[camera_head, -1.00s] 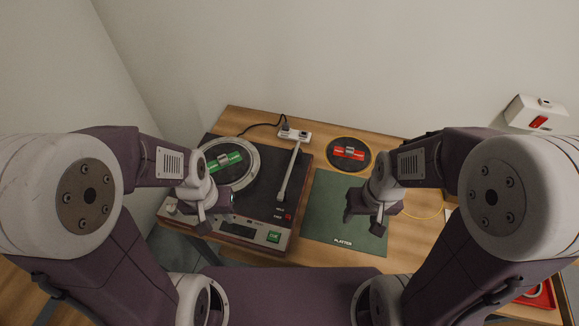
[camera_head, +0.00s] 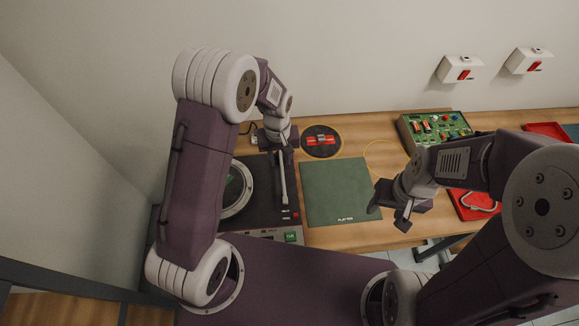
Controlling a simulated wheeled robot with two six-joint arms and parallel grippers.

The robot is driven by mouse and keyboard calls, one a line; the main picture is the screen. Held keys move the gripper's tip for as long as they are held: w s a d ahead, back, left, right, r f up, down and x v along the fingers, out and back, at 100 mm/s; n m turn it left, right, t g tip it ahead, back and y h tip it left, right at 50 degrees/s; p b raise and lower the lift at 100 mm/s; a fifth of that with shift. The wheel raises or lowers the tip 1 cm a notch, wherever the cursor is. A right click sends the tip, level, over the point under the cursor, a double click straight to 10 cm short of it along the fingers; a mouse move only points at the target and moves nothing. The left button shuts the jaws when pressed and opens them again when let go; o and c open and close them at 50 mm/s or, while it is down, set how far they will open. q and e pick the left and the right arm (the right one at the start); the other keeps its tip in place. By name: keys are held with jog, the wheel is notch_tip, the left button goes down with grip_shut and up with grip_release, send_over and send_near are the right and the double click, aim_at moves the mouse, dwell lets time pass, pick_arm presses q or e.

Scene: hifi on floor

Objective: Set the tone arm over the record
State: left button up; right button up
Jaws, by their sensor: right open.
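The record player (camera_head: 262,204) is a dark deck at the left of the table. Its platter with a green-labelled record (camera_head: 237,190) is partly hidden behind my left arm. The tone arm (camera_head: 284,192) is a pale rod along the deck's right side, pointing toward the front, beside the platter and not over it. My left gripper (camera_head: 280,143) is at the tone arm's rear end and covers it; whether its jaws are open or touch the arm cannot be told. My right gripper (camera_head: 388,210) is open and empty, to the right of the green mat.
A green mat (camera_head: 339,190) marked PLATTER lies right of the deck. A red-labelled disc (camera_head: 321,141) lies behind it. A green circuit board (camera_head: 435,127) stands at the back right, with a red tray (camera_head: 474,204) in front. The wall closes off the back.

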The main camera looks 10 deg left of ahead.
aim_at(283, 179)
pick_arm(q)
jog(key=f, duration=0.2)
jog(key=f+p, duration=0.1)
jog(key=f, duration=0.2)
jog(key=s+f+p, duration=0.1)
jog(key=f, duration=0.2)
jog(key=shift+d+f, duration=0.2)
jog(key=shift+d, duration=0.2)
jog(key=shift+w+d+f, duration=0.1)
jog(key=shift+d+f, duration=0.05)
jog(key=shift+f, duration=0.2)
pick_arm(e)
jog(key=r, duration=0.3)
jog(key=shift+w+d, duration=0.15)
jog(key=shift+d, duration=0.2)
pick_arm(q)
grip_shut()
